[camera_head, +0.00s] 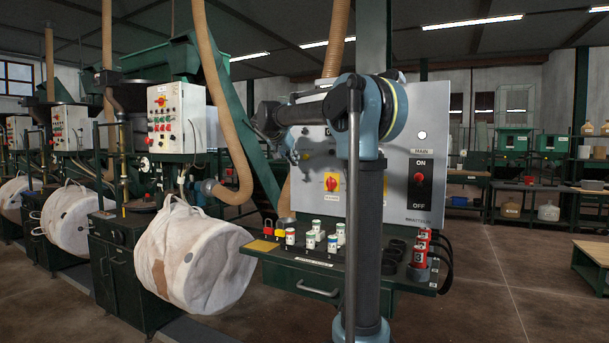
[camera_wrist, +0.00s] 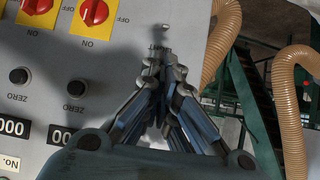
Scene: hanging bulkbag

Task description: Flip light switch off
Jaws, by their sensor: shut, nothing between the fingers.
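In the head view a grey control panel (camera_head: 440,110) stands upright behind my arm. A red switch (camera_head: 418,178) labelled MAIN, with ON above and OFF below, is on its right part. A small metallic piece (camera_wrist: 165,28) lies just beyond the tips; contact cannot be told.
In the wrist view, red-on-yellow switches (camera_wrist: 95,12) and black ZERO knobs (camera_wrist: 76,88) are to the left, and a tan hose (camera_wrist: 222,40) is to the right. A green bench (camera_head: 318,262) with small containers is below the panel. A white bulk bag (camera_head: 190,258) hangs left.

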